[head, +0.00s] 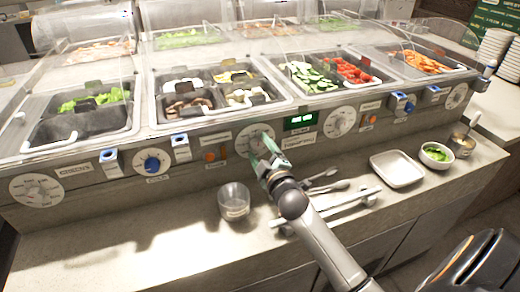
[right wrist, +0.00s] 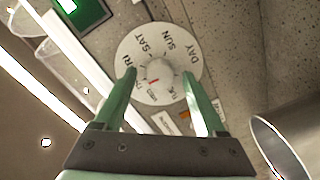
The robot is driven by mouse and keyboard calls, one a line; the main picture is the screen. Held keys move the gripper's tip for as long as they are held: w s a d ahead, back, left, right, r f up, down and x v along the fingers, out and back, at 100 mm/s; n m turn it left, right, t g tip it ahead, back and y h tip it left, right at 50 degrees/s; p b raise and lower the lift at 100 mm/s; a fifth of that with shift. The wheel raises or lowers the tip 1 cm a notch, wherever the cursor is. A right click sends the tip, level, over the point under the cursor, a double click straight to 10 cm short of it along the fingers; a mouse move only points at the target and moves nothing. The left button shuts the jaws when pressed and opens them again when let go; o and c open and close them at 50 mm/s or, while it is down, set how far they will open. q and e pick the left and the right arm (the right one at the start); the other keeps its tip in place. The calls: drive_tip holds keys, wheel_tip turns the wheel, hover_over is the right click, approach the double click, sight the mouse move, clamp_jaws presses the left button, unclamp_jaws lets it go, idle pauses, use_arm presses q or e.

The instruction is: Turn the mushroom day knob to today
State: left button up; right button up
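The day dial (head: 251,144) is a white disc on the counter's front panel, left of a green display (head: 300,120). The right wrist view shows the dial face (right wrist: 135,45) with SAT, SUN, DAY and other day letters around a pale round knob (right wrist: 159,70). A red mark on the knob points down in that view, near letters that look like WED. My right gripper (right wrist: 157,75) is open, its green fingers on either side of the knob; I cannot tell if they touch it. It also shows in the head view (head: 264,150). My left gripper is not in view.
Other white dials (head: 340,122) and a blue knob (head: 152,163) line the panel. Food wells with glass guards stand above.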

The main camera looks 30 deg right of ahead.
drive_tip(key=shift+s, duration=0.1)
drive_tip(key=f+v, duration=0.1)
drive_tip(key=v, duration=1.1)
drive_tip(key=shift+s+r+b, duration=0.2)
drive_tip(key=shift+r+b, duration=0.1)
drive_tip(key=shift+r, duration=0.15)
